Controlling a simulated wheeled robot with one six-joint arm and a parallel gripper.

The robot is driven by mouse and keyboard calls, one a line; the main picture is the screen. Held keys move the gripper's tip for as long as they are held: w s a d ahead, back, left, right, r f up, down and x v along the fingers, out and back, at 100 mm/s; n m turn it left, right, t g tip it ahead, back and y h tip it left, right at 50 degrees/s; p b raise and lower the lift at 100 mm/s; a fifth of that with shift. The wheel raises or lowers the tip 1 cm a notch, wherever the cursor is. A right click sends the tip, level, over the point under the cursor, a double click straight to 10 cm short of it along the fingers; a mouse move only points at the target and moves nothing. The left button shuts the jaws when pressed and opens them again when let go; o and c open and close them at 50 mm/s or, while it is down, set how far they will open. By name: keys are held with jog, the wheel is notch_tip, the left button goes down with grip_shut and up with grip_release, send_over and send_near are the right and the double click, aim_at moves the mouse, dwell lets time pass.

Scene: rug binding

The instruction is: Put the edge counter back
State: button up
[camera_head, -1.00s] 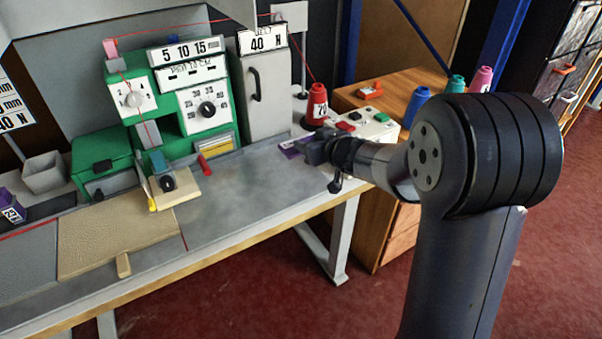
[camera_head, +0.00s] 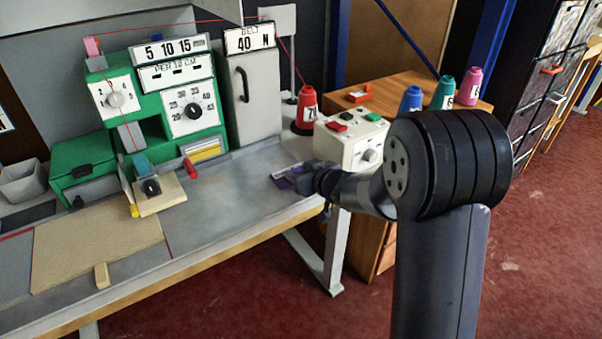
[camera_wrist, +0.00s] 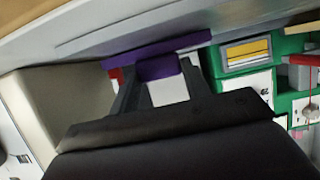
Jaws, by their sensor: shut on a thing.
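My gripper (camera_head: 308,180) is low over the right end of the grey bench top, its fingers pointing left. It is shut on a purple piece (camera_head: 284,176), which I take for the edge counter. In the wrist view it shows as a long purple bar (camera_wrist: 185,43) with a purple and white block (camera_wrist: 168,90) between the fingers (camera_wrist: 160,85). I cannot tell whether it touches the bench. Its far side and any marking are hidden.
The bench (camera_head: 225,205) is clear left of my gripper. Behind stand a control box with buttons (camera_head: 345,150), a red thread cone (camera_head: 307,105) and a green machine (camera_head: 175,120). A tan board (camera_head: 95,245) lies at the left. A wooden cabinet (camera_head: 395,85) stands at the back right.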

jog(key=shift+f, duration=0.2)
jog(key=o, duration=1.1)
jog(key=shift+r, duration=0.1)
jog(key=shift+r, duration=0.25)
jog(key=p+v, duration=0.2)
jog(key=v, duration=1)
jog(key=shift+p, duration=0.35)
jog(key=shift+f, duration=0.15)
